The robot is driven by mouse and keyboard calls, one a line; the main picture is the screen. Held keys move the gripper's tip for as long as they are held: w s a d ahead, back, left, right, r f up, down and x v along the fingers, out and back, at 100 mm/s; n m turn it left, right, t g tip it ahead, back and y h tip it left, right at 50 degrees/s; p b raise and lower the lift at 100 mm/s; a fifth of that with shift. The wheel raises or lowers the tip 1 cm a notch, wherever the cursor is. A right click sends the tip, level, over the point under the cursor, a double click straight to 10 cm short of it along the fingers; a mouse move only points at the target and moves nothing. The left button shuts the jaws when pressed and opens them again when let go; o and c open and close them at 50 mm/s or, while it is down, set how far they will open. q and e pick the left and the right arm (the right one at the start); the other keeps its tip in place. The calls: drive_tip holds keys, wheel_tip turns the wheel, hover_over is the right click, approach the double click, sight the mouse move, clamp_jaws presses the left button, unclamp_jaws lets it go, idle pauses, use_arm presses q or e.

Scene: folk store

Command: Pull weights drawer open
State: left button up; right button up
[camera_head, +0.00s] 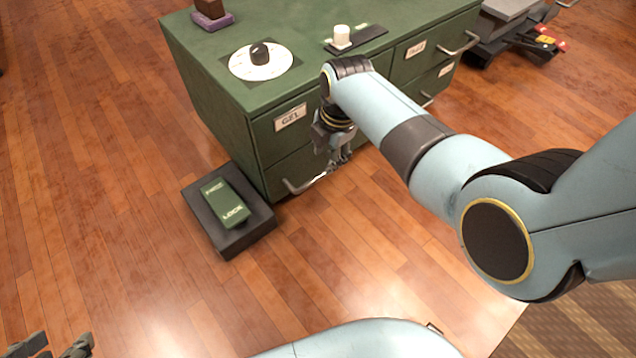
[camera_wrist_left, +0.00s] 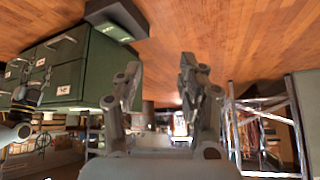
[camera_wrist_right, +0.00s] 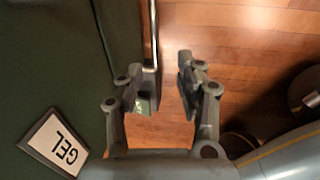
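A green cabinet (camera_head: 200,75) has several drawers with metal handles. The upper left drawer carries a GEL label (camera_head: 290,117), which also shows in the right wrist view (camera_wrist_right: 54,144). Below it is a lower left drawer (camera_head: 290,172) with a metal handle (camera_head: 300,187); my right arm partly covers its front, and I read no weights label. My right gripper (camera_head: 338,160) is open at this drawer. In the right wrist view a handle bar (camera_wrist_right: 153,35) reaches between its fingertips (camera_wrist_right: 160,72); contact is unclear. My left gripper (camera_wrist_left: 160,75) is open and empty, away from the cabinet.
A black floor box with a green LOCK pedal (camera_head: 226,202) stands close to the cabinet's left front corner. A dial (camera_head: 261,62) and a white knob (camera_head: 341,36) are on the cabinet top. The wooden floor in front is clear.

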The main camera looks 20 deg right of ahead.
drive_tip(key=w, duration=0.1)
drive_tip(key=b, duration=0.4)
hover_over(319, 176)
drive_tip(key=s, duration=0.1)
wheel_tip(319, 176, down, 6)
wheel_tip(319, 176, down, 2)
drive_tip(key=shift+w+d+b, duration=0.1)
drive_tip(key=shift+b, duration=0.9)
drive_tip(key=shift+w+f+b, duration=0.25)
drive_tip(key=shift+f+b, duration=0.65)
drive_tip(key=shift+f, duration=0.3)
use_arm(q)
drive_tip(key=w+d+r+m+t+h, duration=0.1)
drive_tip(key=w+r+t, duration=0.3)
drive_tip(key=r+t, duration=0.4)
drive_tip(key=w+d+r+m+t+h, duration=0.2)
drive_tip(key=w+r+t+h, duration=0.2)
drive_tip(key=r+t, duration=0.5)
drive_tip(key=shift+w+d+r+m, duration=0.3)
drive_tip(key=shift+w+r, duration=0.15)
drive_tip(key=shift+r, duration=1.9)
use_arm(e)
clamp_jaws()
